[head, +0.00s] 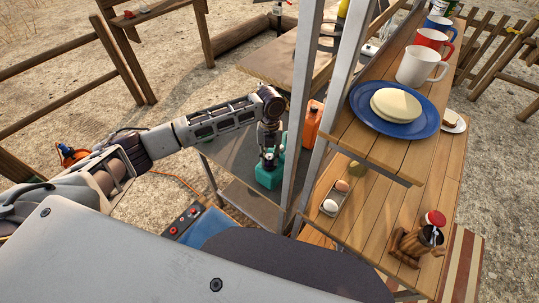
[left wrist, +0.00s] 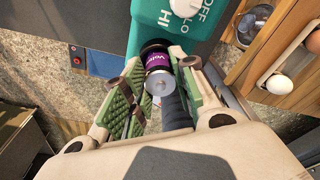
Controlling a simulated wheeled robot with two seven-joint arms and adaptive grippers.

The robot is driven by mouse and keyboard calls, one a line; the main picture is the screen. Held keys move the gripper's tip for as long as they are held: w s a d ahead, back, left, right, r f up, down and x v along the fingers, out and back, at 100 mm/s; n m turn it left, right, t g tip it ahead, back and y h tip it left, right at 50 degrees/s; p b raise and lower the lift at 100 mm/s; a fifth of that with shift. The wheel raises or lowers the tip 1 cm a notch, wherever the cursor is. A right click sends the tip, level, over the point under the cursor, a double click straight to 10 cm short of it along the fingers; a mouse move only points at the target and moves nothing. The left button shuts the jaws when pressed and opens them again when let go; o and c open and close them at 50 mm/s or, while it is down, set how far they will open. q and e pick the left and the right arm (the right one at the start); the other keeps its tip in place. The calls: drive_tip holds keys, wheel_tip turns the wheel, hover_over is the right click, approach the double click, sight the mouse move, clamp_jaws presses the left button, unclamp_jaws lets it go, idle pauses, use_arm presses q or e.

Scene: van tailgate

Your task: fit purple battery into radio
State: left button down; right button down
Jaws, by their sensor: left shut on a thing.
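The purple battery (left wrist: 158,61) shows lettering and a silver metal end in the left wrist view. My left gripper (left wrist: 162,66) is shut on it, with a finger on either side. I cannot tell whether the battery is inside an opening there. In the head view my left gripper (head: 268,160) is low over the teal device (head: 268,178) on the grey table. The battery cannot be made out there. My right gripper is not in view.
Metal posts (head: 302,100) stand just right of the left gripper. An orange bottle (head: 312,123) is behind it on the grey table (head: 232,151). The wooden shelf at right holds a blue plate (head: 361,106), mugs and an egg tray (head: 328,205).

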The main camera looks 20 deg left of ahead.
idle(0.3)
use_arm(q)
drive_tip(key=c, duration=1.1)
unclamp_jaws()
drive_tip(key=shift+r, duration=0.1)
drive_tip(key=shift+w+a+r, duration=0.1)
drive_tip(key=shift+w+r, duration=0.05)
drive_tip(key=shift+r, duration=1.05)
drive_tip(key=shift+w+d+r, duration=0.1)
drive_tip(key=shift+w+r, duration=0.05)
drive_tip(key=shift+r, duration=1.1)
drive_tip(key=shift+w+a+r, duration=0.1)
drive_tip(key=shift+w+r, duration=0.05)
drive_tip(key=shift+r, duration=1.05)
drive_tip(key=shift+s, duration=0.1)
